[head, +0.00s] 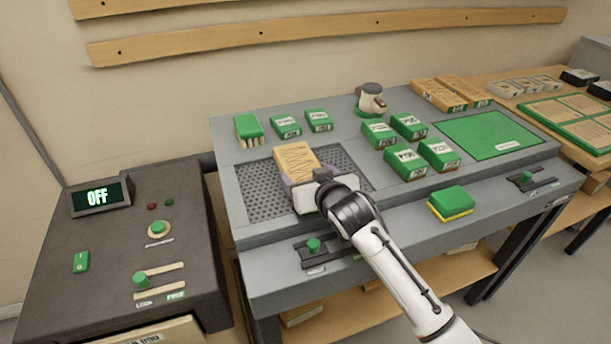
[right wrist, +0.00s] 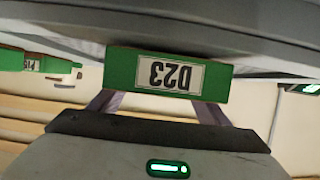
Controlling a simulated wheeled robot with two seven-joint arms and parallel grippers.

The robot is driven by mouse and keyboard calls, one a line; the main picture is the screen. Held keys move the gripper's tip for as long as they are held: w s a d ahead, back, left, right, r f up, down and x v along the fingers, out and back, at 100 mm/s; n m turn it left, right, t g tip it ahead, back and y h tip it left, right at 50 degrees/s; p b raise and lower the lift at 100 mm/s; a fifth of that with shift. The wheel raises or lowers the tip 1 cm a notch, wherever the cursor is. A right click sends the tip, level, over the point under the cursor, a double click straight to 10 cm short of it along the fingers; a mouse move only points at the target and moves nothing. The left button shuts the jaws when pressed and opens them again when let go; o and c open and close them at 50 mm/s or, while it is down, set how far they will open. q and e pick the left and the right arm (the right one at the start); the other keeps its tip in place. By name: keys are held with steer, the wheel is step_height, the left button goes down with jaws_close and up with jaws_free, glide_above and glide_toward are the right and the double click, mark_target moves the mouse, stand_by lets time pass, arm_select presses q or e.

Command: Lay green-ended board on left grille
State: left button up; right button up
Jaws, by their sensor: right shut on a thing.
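The board (head: 296,160) shows its pale wooden face in the head view, over the left grille. Its green end, labelled D23 (right wrist: 170,75), faces the camera in the right wrist view, with the label upside down. My right gripper (head: 306,183) is shut on the board at its near end. The left grille (head: 255,198) is a dark perforated plate set in the grey bench, partly hidden by the board and gripper. I cannot tell whether the board touches the grille. My left gripper is not in view.
Several green labelled blocks (head: 408,161) stand right of the grille. A green brush (head: 249,128) and a white-and-grey device (head: 371,98) are behind. A green-yellow sponge (head: 452,202) lies near the front edge. A console (head: 140,240) reading OFF stands left. A green mat (head: 490,134) lies right.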

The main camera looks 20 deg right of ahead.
steer(key=shift+f, duration=0.1)
steer(key=o, duration=0.9)
steer(key=shift+f, duration=0.15)
steer(key=shift+c, duration=0.2)
steer(key=o, duration=0.4)
